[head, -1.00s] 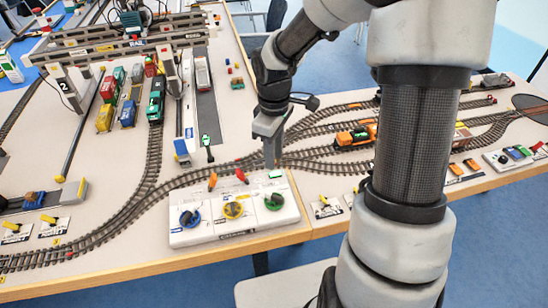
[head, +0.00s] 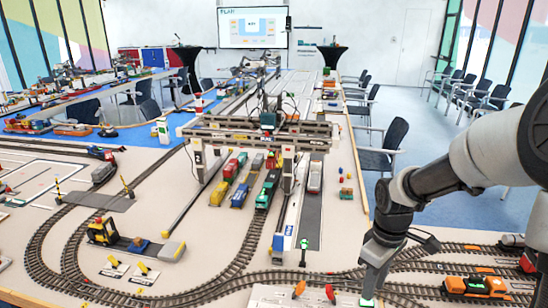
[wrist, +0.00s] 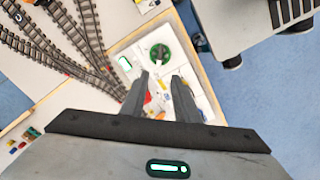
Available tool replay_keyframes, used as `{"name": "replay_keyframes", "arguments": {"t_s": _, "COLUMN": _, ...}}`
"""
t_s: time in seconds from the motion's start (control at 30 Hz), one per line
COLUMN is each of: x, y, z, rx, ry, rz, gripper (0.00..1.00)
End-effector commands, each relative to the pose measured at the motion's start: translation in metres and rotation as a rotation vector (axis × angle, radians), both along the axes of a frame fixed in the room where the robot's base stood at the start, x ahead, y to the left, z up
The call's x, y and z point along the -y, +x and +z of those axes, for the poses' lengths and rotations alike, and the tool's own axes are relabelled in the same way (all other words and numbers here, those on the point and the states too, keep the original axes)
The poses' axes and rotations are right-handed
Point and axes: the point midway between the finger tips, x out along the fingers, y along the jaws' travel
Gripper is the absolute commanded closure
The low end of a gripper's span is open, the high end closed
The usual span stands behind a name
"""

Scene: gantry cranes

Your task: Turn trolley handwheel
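A white control panel (head: 275,297) is cut off at the bottom of the head view, with an orange lever (head: 299,289) and a red lever (head: 330,293) at its back edge. In the wrist view the panel (wrist: 122,47) carries a green knob (wrist: 159,53) just beyond my fingertips. I cannot tell which control is the trolley handwheel. My gripper (wrist: 160,76) is open and empty above the panel; in the head view its end (head: 368,300) is at the panel's right side. A gantry crane (head: 225,136) stands over the tracks.
Model trains (head: 268,189) stand under the crane. A yellow reach vehicle (head: 103,231) is at left, and an orange locomotive (head: 476,286) is right of my gripper. Rails curve behind the panel. Chairs (head: 382,150) stand on the blue floor beyond the table's right edge.

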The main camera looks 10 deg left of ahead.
Motion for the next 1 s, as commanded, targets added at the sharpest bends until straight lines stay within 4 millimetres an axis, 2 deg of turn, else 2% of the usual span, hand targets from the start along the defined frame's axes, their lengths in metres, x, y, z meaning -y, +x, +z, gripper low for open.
{"name": "replay_keyframes", "arguments": {"t_s": 0.47, "x": -0.003, "y": 0.001, "z": -0.002, "rx": 0.0, "ry": -0.001, "rz": -0.013, "gripper": 0.72}}
{"name": "replay_keyframes", "arguments": {"t_s": 0.57, "x": -0.018, "y": 0.004, "z": -0.01, "rx": 0.0, "ry": -0.011, "rz": -0.107, "gripper": 0.72}}
{"name": "replay_keyframes", "arguments": {"t_s": 0.7, "x": -0.06, "y": 0.008, "z": -0.017, "rx": 0.005, "ry": -0.023, "rz": -0.379, "gripper": 0.72}}
{"name": "replay_keyframes", "arguments": {"t_s": 0.9, "x": -0.116, "y": 0.002, "z": -0.008, "rx": 0.007, "ry": -0.008, "rz": -0.732, "gripper": 0.72}}
{"name": "replay_keyframes", "arguments": {"t_s": 1.0, "x": -0.129, "y": -0.001, "z": -0.003, "rx": 0.003, "ry": -0.001, "rz": -0.821, "gripper": 0.72}}
